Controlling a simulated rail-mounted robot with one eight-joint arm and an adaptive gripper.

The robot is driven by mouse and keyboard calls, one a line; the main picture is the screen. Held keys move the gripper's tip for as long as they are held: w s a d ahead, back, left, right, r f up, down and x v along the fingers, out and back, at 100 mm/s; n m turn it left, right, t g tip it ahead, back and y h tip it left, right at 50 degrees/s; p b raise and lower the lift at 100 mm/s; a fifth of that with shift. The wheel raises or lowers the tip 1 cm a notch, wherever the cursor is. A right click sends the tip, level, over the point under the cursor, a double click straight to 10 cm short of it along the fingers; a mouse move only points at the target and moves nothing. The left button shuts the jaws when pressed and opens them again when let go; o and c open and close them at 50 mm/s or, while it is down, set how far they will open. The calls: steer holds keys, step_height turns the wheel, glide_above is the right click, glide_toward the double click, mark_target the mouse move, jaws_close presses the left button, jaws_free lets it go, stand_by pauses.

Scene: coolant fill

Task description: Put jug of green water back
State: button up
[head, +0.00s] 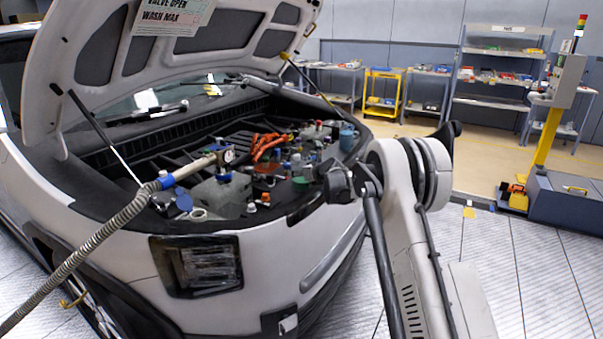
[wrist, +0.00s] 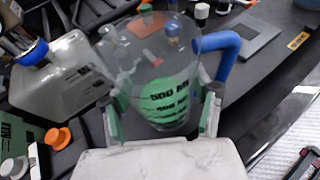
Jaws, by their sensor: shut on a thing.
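A clear jug (wrist: 152,75) with a blue handle (wrist: 228,52), 500 ml print and green in its lower part is in the wrist view. My gripper (wrist: 160,112) is shut on it, with one finger on each side of its body. The jug leans in the picture, its wide mouth away from my wrist. I cannot tell whether its base touches anything. In the head view my gripper (head: 338,183) is a dark shape at the front right of the open engine bay, and I cannot make out the jug there.
A translucent container with a blue cap (wrist: 62,82) stands left of the jug. Small bottles and orange caps (wrist: 57,138) crowd the bay. The raised hood (head: 180,45) hangs above, and a ribbed hose (head: 90,245) runs in from the left. Open floor (head: 510,260) lies right of the car.

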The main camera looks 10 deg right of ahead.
steer(key=shift+f, duration=0.15)
steer(key=o, duration=1.6)
steer(key=shift+r, duration=0.25)
steer(key=v, duration=1.2)
steer(key=shift+s+a, duration=0.1)
steer(key=shift+s, duration=0.05)
